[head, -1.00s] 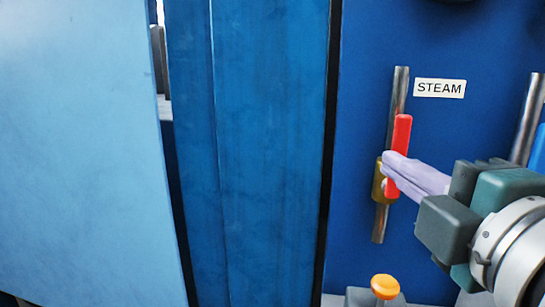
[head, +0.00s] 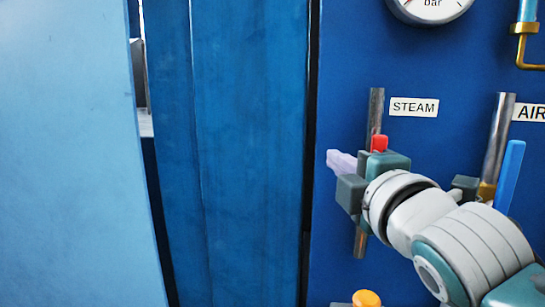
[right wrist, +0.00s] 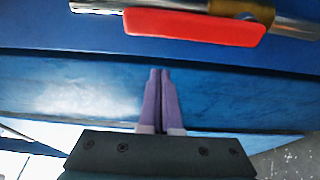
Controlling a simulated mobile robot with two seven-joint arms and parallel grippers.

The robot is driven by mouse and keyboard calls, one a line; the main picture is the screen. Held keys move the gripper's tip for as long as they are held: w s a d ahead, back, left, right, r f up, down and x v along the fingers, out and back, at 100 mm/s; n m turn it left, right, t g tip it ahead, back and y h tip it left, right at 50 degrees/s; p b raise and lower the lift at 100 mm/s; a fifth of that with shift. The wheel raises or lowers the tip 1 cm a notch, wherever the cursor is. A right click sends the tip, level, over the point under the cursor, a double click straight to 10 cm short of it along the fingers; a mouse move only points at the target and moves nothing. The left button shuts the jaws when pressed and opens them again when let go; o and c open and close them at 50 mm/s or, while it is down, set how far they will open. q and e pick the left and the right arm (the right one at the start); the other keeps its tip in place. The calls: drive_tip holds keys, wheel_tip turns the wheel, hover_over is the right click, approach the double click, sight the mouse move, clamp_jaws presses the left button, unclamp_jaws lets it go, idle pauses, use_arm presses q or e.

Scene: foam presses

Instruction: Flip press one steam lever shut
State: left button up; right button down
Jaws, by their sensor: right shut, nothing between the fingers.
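The red steam lever (head: 379,143) is on the steel steam pipe (head: 376,105) beside the STEAM label (head: 414,107). In the head view only its upper end shows; my right gripper and wrist hide the rest and the valve body. The right wrist view shows the red lever (right wrist: 195,27) lying along the pipe, with part of the brass valve (right wrist: 240,10). My right gripper (head: 333,157) is shut and empty, its pale purple fingers pointing left of the pipe. In the wrist view its fingertips (right wrist: 160,72) are apart from the lever in the picture. My left gripper is not in view.
A blue lever (head: 510,175) stands on the AIR pipe (head: 497,135) at the right, close to my right arm. A gauge (head: 430,8) is above. An orange knob (head: 367,298) is below. Large blue panels (head: 250,150) fill the left.

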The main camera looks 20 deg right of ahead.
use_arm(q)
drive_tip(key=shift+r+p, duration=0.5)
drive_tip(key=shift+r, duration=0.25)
use_arm(e)
drive_tip(key=shift+s+d, duration=0.6)
drive_tip(key=shift+d, duration=0.2)
drive_tip(key=shift+s+d, duration=0.55)
drive_tip(key=shift+d, duration=0.25)
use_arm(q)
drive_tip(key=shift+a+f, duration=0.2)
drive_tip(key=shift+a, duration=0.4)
use_arm(e)
drive_tip(key=shift+s+d+m, duration=0.15)
drive_tip(key=shift+d+m, duration=0.15)
drive_tip(key=shift+m, duration=0.2)
